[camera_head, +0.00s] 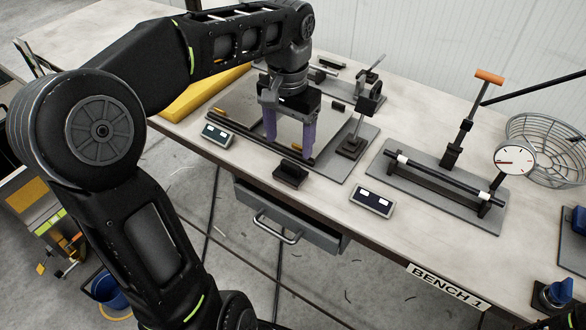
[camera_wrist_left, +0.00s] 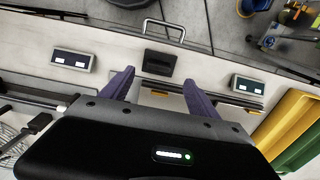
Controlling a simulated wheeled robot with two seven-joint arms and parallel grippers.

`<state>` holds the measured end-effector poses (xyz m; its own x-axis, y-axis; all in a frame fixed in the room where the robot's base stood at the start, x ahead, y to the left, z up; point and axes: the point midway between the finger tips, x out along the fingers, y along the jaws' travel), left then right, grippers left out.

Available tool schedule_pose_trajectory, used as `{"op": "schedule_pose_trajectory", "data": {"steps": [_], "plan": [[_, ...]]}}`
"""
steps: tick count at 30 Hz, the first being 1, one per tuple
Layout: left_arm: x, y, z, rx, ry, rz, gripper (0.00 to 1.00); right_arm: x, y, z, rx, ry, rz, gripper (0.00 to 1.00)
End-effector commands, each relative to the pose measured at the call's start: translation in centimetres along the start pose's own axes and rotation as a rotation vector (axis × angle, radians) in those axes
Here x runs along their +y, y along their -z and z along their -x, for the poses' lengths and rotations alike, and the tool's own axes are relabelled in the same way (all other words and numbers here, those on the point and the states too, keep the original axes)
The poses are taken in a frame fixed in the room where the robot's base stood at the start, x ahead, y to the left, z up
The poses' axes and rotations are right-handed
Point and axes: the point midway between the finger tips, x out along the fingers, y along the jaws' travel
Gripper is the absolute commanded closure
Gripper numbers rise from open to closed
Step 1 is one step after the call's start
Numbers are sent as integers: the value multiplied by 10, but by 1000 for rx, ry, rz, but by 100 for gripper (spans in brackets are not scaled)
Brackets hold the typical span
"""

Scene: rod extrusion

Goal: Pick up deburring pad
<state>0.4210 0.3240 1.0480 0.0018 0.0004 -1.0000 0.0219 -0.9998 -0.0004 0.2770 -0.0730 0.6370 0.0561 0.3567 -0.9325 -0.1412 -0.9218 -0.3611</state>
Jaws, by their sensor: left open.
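A small dark block with a raised grip, which looks like the deburring pad (camera_head: 290,173), lies on the bench near its front edge, in front of the grey plate. In the left wrist view the pad (camera_wrist_left: 158,64) shows upright to the picture, just beyond the fingertips. My left gripper (camera_head: 289,147) has purple fingers pointing down over the plate, behind the pad. Its fingers are spread and empty in the left wrist view (camera_wrist_left: 158,78), and the pad appears across the gap between them, not touched. My right gripper does not show.
Two small display boxes (camera_head: 216,135) (camera_head: 372,201) flank the pad. A fixture with a black rod (camera_head: 440,177) and a dial gauge (camera_head: 515,161) stand at right, near a wire basket (camera_head: 545,150). A drawer (camera_head: 285,218) sits below the bench edge. A yellow tray (camera_head: 205,95) lies at left.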

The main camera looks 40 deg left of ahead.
Motion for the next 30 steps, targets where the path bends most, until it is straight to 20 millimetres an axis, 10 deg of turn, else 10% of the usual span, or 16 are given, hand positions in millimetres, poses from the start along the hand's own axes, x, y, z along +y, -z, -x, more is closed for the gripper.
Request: {"op": "schedule_pose_trajectory", "data": {"steps": [30], "plan": [[2,-1,-69,-3,-2,0,30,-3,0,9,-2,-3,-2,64]]}}
